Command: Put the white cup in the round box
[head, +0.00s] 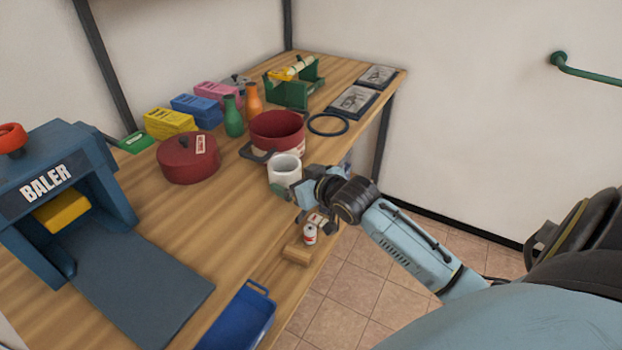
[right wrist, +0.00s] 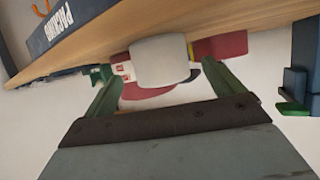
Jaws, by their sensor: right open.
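The white cup (head: 284,170) stands upright on the wooden table near its front edge. My right gripper (head: 290,192) is low at the near side of the cup, open. In the right wrist view the cup (right wrist: 162,60) shows ahead between the two spread green fingers (right wrist: 165,92); I cannot tell whether they touch it. An open, dark red round box (head: 277,131) stands just behind the cup. A second red round box with a lid on (head: 188,158) stands to the left. My left gripper is not in view.
A blue baler (head: 60,185) stands at left and a blue tray (head: 240,318) at the front. The table's middle is clear.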

